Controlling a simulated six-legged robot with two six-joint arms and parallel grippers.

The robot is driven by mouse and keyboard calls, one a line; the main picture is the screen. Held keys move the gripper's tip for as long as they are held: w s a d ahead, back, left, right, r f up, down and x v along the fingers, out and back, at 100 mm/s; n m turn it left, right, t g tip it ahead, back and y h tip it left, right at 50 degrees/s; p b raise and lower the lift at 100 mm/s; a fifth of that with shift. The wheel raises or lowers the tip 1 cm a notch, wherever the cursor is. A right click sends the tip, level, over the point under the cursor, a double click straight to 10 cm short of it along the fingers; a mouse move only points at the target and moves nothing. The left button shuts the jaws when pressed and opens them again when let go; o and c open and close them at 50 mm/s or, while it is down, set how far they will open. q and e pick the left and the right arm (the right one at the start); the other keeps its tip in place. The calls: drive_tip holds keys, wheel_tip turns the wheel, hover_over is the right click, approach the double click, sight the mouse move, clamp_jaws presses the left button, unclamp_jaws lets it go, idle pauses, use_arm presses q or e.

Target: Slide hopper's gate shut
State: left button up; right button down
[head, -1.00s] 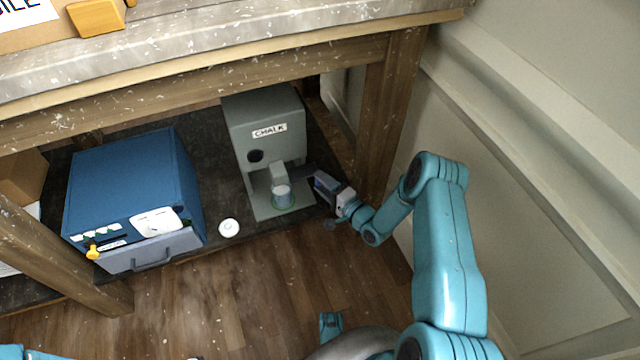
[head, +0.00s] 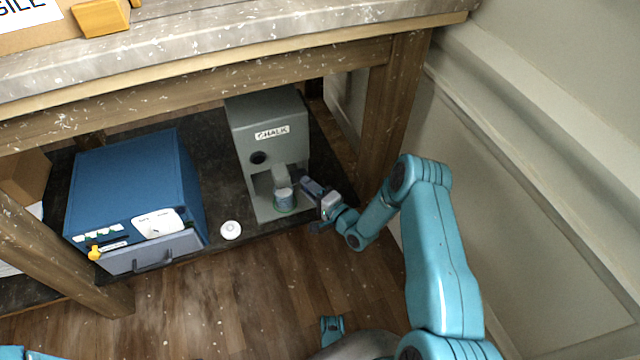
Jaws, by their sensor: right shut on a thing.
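The hopper (head: 266,110) is a grey box labelled CHALK with a dark round hole in its front. It stands on the dark lower shelf under the console. A small cup (head: 284,201) with pale contents stands on a green ring in its open lower bay, under the spout. My right gripper (head: 309,187) is at the right side of that bay, shut on the gate's outer end. The gate (head: 297,175) shows only as a small dark strip between hopper and gripper; the jaws hide most of it. My left gripper is not in view.
A blue cabinet (head: 135,185) with a grey drawer and yellow tag stands left on the shelf (head: 225,190). A round white disc (head: 231,230) lies between it and the hopper. A wooden leg (head: 392,110) stands close behind my right arm, and the tabletop (head: 240,50) overhangs.

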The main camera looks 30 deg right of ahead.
drive_tip(key=shift+w+a, duration=0.1)
drive_tip(key=shift+a, duration=0.4)
drive_tip(key=c, duration=0.9)
unclamp_jaws()
drive_tip(key=s+d+p, duration=0.2)
drive_tip(key=s+p, duration=0.2)
drive_tip(key=s, duration=1.2)
drive_tip(key=shift+d, duration=0.3)
